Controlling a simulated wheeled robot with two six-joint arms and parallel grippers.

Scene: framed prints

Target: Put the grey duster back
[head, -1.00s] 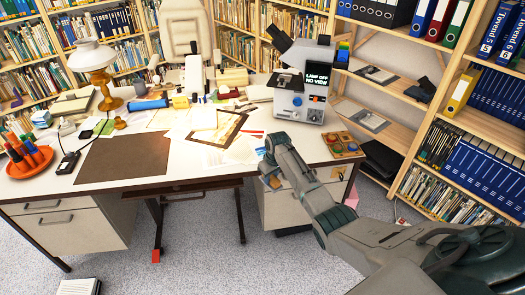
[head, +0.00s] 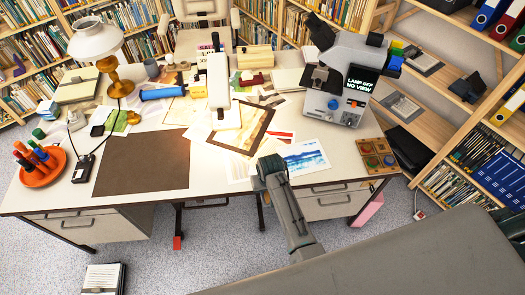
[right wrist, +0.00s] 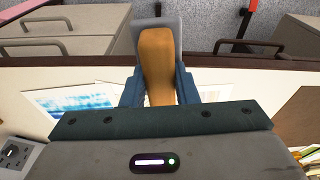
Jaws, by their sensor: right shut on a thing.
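My right gripper (right wrist: 158,62) is shut on an ochre, rounded, handle-like thing (right wrist: 157,50) in the right wrist view. A grey flat part (right wrist: 147,23) shows at its far end; I cannot tell whether it belongs to the held duster or to my fingertips. In the head view my right wrist (head: 270,172) is at the desk's front edge, before a blue watercolour print (head: 305,157); its jaws and load are hidden there. My left gripper is not in view.
The white desk (head: 75,195) holds a brown mat (head: 143,163), an orange pen dish (head: 40,170), a lamp (head: 97,42), a framed print (head: 240,130), a microscope (head: 340,90) and a wooden tray of coloured pots (head: 362,145). Shelves stand behind and right.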

